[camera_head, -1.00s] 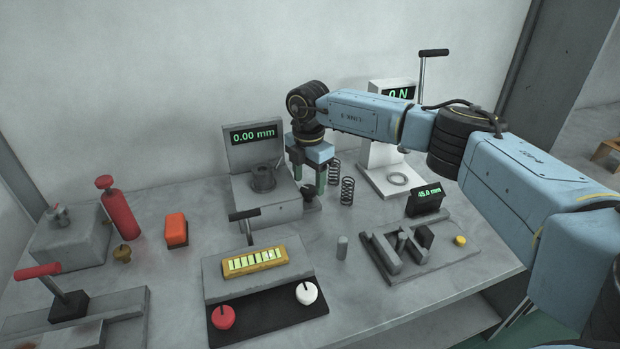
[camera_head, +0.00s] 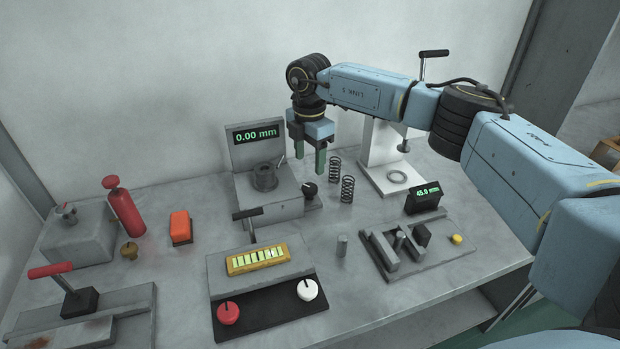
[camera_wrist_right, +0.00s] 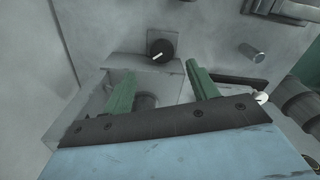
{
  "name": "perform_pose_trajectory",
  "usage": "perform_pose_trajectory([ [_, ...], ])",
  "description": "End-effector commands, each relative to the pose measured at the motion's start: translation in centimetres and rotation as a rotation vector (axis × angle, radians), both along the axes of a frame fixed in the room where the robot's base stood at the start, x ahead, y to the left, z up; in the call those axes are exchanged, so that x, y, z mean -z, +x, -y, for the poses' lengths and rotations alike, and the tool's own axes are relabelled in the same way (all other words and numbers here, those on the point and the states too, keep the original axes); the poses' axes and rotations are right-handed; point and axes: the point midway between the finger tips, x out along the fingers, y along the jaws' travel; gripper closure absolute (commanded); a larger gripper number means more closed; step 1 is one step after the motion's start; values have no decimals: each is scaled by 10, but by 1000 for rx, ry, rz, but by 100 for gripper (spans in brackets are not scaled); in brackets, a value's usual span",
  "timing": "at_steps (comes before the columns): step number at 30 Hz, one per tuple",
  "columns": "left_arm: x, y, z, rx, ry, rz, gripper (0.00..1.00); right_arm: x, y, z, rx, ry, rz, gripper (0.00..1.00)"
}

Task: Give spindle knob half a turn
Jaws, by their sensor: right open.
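The spindle knob (camera_head: 309,189) is a small black dial with a white pointer mark. It sits on a small block at the right side of the grey fixture with the 0.00 mm display (camera_head: 256,135). My right gripper (camera_head: 309,160) hangs above the knob, apart from it, fingers pointing down, open and empty. In the right wrist view the knob (camera_wrist_right: 161,49) lies beyond the two green fingertips of the gripper (camera_wrist_right: 160,70), and its white mark is tilted. My left gripper is not in view.
Two springs (camera_head: 347,189) stand just right of the knob. A white press (camera_head: 383,160) is behind them. A small grey pin (camera_head: 342,245) stands on the open table.

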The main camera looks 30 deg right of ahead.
Motion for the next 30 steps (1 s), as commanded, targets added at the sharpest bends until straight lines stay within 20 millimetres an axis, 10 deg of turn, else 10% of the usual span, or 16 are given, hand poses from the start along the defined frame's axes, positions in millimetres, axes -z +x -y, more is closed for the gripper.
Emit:
perform_pose_trajectory([
  [17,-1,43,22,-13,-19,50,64,-34,-4,-2,438,-1,-2,41],
  [30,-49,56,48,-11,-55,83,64,46,-4,-1,438,-2,-3,41],
])
